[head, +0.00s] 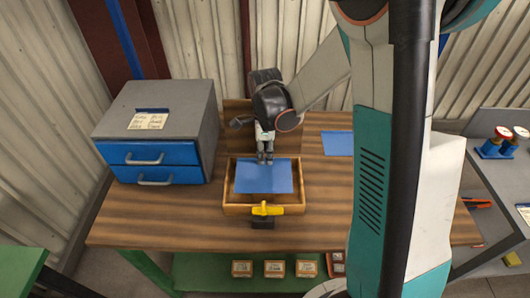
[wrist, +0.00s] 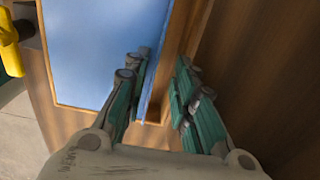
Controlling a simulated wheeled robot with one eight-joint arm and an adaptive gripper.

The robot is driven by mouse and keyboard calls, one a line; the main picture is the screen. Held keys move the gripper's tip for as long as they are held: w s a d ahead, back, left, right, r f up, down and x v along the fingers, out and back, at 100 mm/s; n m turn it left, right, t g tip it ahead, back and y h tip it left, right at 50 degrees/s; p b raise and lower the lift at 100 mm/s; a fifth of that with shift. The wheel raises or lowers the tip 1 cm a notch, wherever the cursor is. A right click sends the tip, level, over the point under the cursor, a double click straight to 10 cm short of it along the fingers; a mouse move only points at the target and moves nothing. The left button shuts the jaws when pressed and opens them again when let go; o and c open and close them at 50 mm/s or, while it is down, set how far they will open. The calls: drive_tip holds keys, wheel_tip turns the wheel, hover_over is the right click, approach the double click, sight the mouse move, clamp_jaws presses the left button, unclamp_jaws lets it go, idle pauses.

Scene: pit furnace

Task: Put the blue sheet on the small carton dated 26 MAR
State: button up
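A blue sheet (head: 263,176) lies in a shallow wooden tray (head: 233,210) on the bench, and it also shows large in the wrist view (wrist: 95,50). My gripper (head: 265,158) points down at the tray's far side, over the sheet's far edge. In the wrist view my gripper (wrist: 162,82) has its fingers apart, with one edge of the sheet showing between them; contact cannot be told. A second blue sheet (head: 338,143) lies on the bench to the right, partly behind my arm. Small labelled cartons (head: 242,268) (head: 275,268) (head: 306,268) stand on the green lower shelf; their dates are too small to read.
A grey cabinet with blue drawers (head: 155,130) stands at the bench's left. A yellow-handled item (head: 267,209) is at the tray's front edge. A brown item (head: 337,264) sits right of the cartons. The bench top (head: 150,215) is clear at front left.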

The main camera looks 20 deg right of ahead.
drive_tip(key=shift+r, duration=0.1)
wheel_tip(320, 180, up, 12)
drive_tip(key=p, duration=0.4)
drive_tip(key=s+a+r+n+t, duration=0.1)
drive_tip(key=s+r+n+t, duration=0.2)
drive_tip(key=s+r+n, duration=0.2)
drive_tip(key=s+a+r+n+t, duration=0.2)
drive_tip(key=s+r+n+t, duration=0.2)
drive_tip(key=s+n, duration=0.8)
drive_tip(key=n, duration=0.5)
drive_tip(key=shift+s+r, duration=0.3)
drive_tip(key=shift+r, duration=0.1)
drive_tip(key=shift+f+b, duration=0.1)
drive_tip(key=shift+b, duration=0.2)
